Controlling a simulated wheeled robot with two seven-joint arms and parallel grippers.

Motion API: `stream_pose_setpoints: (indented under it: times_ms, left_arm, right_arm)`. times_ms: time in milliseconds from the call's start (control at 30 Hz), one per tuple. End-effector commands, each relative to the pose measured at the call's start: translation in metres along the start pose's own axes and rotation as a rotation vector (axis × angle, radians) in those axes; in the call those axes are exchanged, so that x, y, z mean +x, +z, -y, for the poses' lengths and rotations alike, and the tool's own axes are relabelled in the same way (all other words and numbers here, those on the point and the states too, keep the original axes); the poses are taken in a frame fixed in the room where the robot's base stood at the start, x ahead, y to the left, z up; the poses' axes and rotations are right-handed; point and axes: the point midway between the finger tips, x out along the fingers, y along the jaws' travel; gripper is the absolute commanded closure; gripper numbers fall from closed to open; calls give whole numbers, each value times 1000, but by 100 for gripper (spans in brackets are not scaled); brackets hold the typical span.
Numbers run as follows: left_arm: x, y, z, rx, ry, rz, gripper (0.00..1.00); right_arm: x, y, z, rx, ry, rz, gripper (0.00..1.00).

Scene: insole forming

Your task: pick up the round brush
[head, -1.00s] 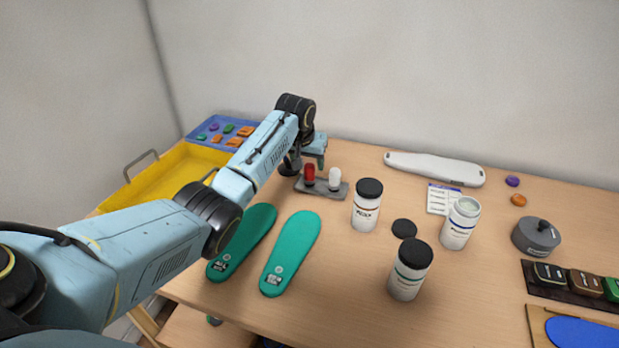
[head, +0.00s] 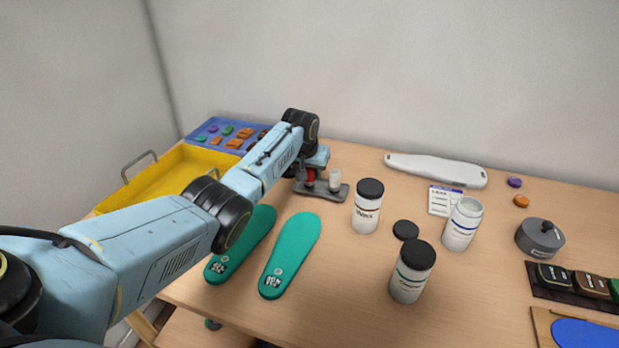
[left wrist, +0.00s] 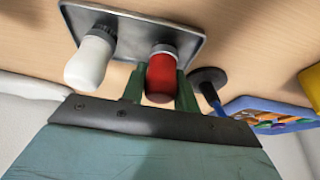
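A grey holder plate (head: 327,195) stands near the back of the table, left of the jars. It carries a red-handled tool (head: 309,175) and a white-handled tool (head: 335,181); I cannot tell for sure which is the round brush. In the left wrist view the red handle (left wrist: 161,77) lies between the green fingers of my left gripper (left wrist: 160,72). The fingers look open on either side of it, with a small gap at the left. The white handle (left wrist: 90,60) is outside, to the left. My right gripper is not in view.
A dark disc with a blue stem (left wrist: 208,80) stands close beside the right finger. Teal insoles (head: 290,255) lie in front, and a capped jar (head: 367,206) stands right of the holder. A yellow tray (head: 150,180) and blue tray (head: 197,133) are at left.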

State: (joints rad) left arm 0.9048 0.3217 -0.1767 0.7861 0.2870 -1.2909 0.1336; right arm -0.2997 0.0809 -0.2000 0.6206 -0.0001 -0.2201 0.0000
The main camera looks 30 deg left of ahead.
Motion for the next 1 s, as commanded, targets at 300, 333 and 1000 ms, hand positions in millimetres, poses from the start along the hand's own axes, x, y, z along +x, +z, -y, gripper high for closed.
stream_pose_setpoints:
  times_ms: [300,333,1000]
  left_arm:
    - [-1,0,0,0,0,0,93]
    - [-2,-1,0,0,0,-1,93]
    - [-92,-38,0,-1,0,0,93]
  right_arm:
    - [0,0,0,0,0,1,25]
    - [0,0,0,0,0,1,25]
    - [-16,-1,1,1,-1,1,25]
